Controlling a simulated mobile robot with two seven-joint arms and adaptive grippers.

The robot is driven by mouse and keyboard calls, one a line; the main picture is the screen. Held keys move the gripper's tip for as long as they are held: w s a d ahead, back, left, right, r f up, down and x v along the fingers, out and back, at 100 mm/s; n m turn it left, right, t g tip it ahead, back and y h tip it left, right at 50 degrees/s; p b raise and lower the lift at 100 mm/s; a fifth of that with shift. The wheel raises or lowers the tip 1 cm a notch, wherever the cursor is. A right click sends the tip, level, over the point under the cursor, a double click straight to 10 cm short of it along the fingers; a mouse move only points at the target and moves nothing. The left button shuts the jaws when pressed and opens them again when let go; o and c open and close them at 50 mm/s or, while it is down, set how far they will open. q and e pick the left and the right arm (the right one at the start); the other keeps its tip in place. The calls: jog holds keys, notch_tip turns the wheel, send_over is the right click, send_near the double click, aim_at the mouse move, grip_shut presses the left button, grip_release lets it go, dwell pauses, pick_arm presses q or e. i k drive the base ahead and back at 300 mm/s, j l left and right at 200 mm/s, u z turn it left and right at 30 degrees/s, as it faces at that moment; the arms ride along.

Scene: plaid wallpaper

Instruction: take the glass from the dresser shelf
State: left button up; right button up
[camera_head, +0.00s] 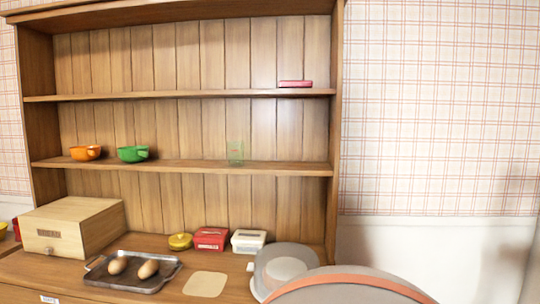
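The glass (235,153) is a clear, greenish tumbler. It stands upright on the middle shelf (200,166) of the wooden dresser (335,130), a little right of the shelf's centre. The dresser's back boards show through it. Nothing touches it and nothing hides it. Neither of my grippers shows in the head view, so I cannot see whether they are open or shut.
A pink item (295,84) lies on the shelf above. Below are a bread box (75,225), metal tray (110,283), yellow pot (180,241), red box (211,238) and white box (248,241).

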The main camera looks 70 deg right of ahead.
aim_at(235, 148)
jog(key=z, duration=2.15)
jog(key=l, duration=0.25)
jog(key=k+l+z, duration=0.15)
jog(key=l, duration=0.1)
